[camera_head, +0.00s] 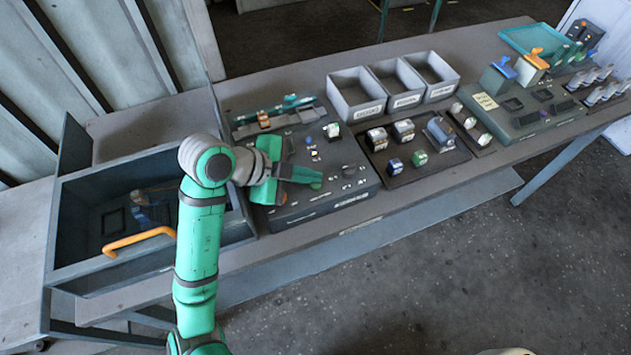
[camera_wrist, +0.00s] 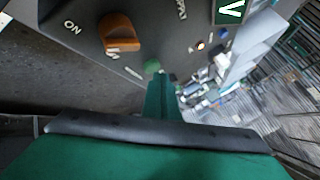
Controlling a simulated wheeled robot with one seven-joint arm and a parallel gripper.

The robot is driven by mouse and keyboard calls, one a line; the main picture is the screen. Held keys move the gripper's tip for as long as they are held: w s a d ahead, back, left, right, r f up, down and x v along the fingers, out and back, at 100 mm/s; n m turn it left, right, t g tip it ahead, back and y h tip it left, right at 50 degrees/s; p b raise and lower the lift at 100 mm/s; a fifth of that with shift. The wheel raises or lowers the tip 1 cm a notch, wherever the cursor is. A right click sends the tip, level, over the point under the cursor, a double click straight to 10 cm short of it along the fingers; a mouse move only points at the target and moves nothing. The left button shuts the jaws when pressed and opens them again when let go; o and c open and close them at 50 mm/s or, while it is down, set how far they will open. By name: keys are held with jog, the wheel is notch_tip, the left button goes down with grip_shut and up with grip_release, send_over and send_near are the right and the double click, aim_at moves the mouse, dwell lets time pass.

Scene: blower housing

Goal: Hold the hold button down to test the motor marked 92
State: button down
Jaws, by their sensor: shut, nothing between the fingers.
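My gripper (camera_head: 318,178) is shut and empty, reaching over the front of the dark test panel (camera_head: 310,210). In the wrist view its green fingertips (camera_wrist: 161,76) are at a round green button (camera_wrist: 151,66); I cannot tell whether they touch or press it. An orange switch (camera_wrist: 120,32) sits on the panel near the word ON. A small pale unit (camera_head: 332,130) stands at the panel's back. Several motor-like units, such as one on the dark tray (camera_head: 440,131), stand to the right. No 92 is readable, and I cannot tell which label marks the hold button.
An open drawer-like box (camera_head: 75,235) with an orange handle (camera_head: 138,241) stands at the left. Three grey bins (camera_head: 355,93) stand behind the tray. A green-grey fixture (camera_head: 510,105) is at the right. My arm crosses the bench's front edge.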

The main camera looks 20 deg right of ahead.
jog(key=shift+f, duration=0.4)
dwell(1.6)
jog(key=shift+s, duration=0.1)
dwell(0.9)
jog(key=shift+r, duration=0.85)
jog(key=shift+r, duration=2.5)
